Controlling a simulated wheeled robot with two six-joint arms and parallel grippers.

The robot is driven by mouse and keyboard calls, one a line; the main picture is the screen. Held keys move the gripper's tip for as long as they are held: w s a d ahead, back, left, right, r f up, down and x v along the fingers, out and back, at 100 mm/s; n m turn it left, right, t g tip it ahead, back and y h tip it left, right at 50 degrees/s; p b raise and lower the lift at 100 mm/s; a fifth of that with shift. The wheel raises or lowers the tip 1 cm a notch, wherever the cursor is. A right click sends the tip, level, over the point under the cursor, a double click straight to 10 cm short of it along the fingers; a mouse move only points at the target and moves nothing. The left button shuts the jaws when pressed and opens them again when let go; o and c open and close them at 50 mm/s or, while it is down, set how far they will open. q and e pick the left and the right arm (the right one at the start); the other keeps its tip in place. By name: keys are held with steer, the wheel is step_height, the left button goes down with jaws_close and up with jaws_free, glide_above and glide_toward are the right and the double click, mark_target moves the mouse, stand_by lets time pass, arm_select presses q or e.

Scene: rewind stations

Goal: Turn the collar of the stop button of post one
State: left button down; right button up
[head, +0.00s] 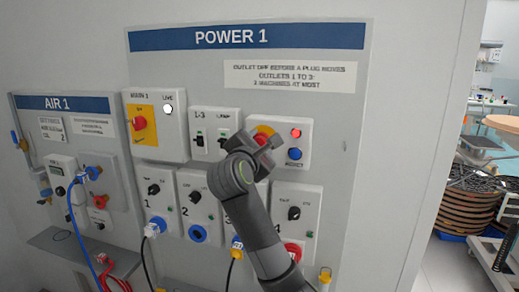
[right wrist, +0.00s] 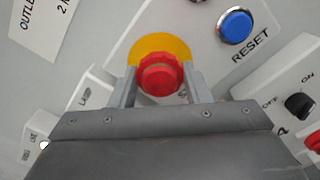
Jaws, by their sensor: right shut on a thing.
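The red stop button (right wrist: 160,84) is on a yellow round plate (right wrist: 160,47) in the right wrist view. Its ridged red collar sits between the two fingers of my right gripper (right wrist: 160,88), which is shut on it from both sides. In the head view my right gripper (head: 268,142) is at the stop box of the POWER 1 panel (head: 330,110). It covers most of the button there; part of the yellow plate (head: 264,130) shows above it. My left gripper is in neither view.
A blue RESET button (head: 295,154) and a red lamp (head: 295,133) sit just right of the gripper. Outlet boxes with knobs (head: 294,213) are below. The AIR 1 panel (head: 60,103) is left, with a red switch (head: 139,123) between. Open room shows at far right.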

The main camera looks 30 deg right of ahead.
steer(key=shift+m, duration=0.7)
steer(key=o, duration=1)
steer(key=shift+a+b, duration=0.1)
steer(key=shift+b, duration=0.2)
steer(key=b+v, duration=0.5)
steer(key=v, duration=1.2)
steer(key=shift+s+b, duration=0.2)
steer(key=shift+b, duration=0.15)
